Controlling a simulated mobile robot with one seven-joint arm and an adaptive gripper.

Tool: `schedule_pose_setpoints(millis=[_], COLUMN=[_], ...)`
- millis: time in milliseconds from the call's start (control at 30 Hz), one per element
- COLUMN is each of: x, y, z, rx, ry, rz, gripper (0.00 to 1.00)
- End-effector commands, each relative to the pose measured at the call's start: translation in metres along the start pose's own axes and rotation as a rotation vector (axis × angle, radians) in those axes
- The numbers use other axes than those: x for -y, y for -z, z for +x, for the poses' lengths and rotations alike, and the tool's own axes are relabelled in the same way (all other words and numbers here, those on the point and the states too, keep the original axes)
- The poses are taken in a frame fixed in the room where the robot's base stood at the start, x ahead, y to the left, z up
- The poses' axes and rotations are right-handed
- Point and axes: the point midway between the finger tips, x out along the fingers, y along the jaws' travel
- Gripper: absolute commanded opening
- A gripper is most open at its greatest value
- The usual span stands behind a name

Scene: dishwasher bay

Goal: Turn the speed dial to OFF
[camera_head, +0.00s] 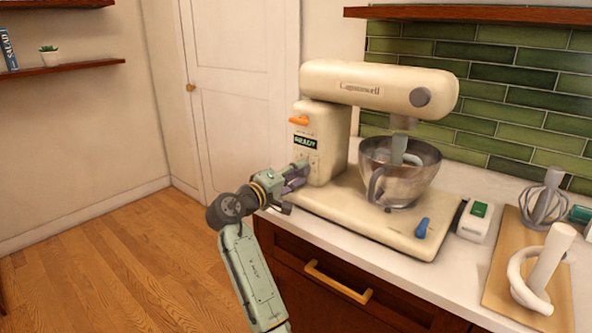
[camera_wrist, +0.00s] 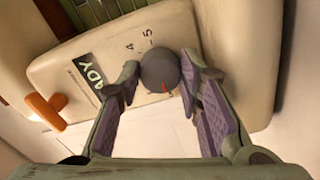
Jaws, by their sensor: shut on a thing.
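The cream stand mixer (camera_head: 376,85) stands on the counter. Its speed dial (camera_wrist: 159,69) is a dark round knob with a red pointer mark on the edge nearest my wrist. The printed numbers 4 and 5 show beside it; other markings are hidden or too small to read. My gripper (camera_head: 297,174) reaches the side of the mixer's column, covering the dial in the head view. In the wrist view my gripper (camera_wrist: 160,66) has its two purple-padded fingers on either side of the dial, shut on it.
An orange lever (camera_head: 299,121) and a READY display (camera_head: 305,142) are above the dial. A wooden board (camera_head: 500,284) holds attachments. Floor at left is clear.

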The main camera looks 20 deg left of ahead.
Motion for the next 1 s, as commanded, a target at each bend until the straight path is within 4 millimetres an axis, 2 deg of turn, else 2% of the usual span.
schedule_pose_setpoints(millis=[600,633,900,1000], x=[-0.0004,-0.0004,-0.0001,0.0005], y=[0.0006,0.0006,0.0003,0.0001], z=[-0.0001,-0.0001,-0.0001,0.0000], rx=[-0.002,-0.002,-0.001,0.000], ry=[-0.001,-0.001,-0.001,0.001], rz=[-0.040,-0.040,-0.039,-0.040], gripper=[0.05,0.35,0.53,0.53])
